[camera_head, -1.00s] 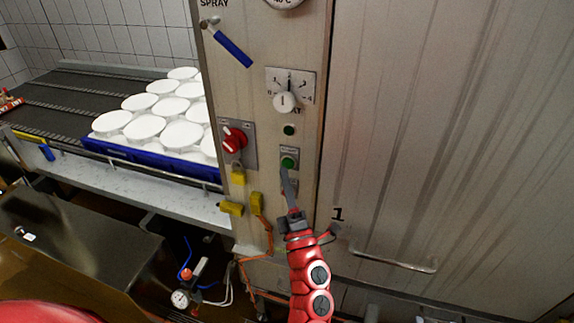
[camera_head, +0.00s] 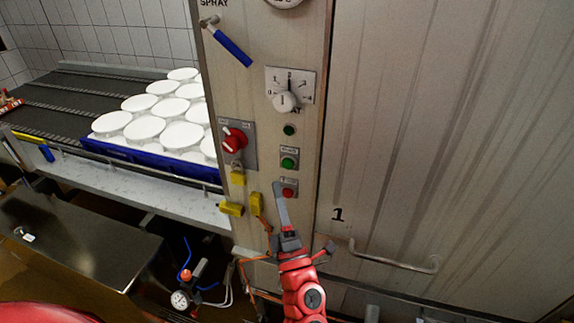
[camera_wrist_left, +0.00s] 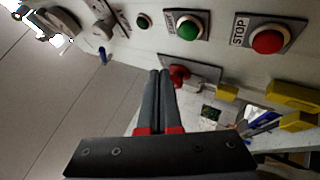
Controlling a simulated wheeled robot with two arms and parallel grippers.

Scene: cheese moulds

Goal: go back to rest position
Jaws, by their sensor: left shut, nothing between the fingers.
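My left gripper (camera_head: 279,187) shows in the head view in front of the control panel (camera_head: 263,130). Its fingers are together, point upward and hold nothing. The fingertips appear just left of the red stop button (camera_head: 288,193) and below the green start button (camera_head: 289,162). In the wrist view the closed fingers (camera_wrist_left: 160,74) point at the panel, with the green button (camera_wrist_left: 188,27) and the red STOP button (camera_wrist_left: 268,40) to their upper right. They appear apart from both buttons. My right gripper is not in view.
A red rotary switch (camera_head: 233,140) and yellow padlocks (camera_head: 257,203) are left of the fingers. A large door with a handle (camera_head: 394,258) is at right. White moulds (camera_head: 145,128) stand in a blue tray (camera_head: 120,152) at left. A pressure gauge (camera_head: 180,299) is low.

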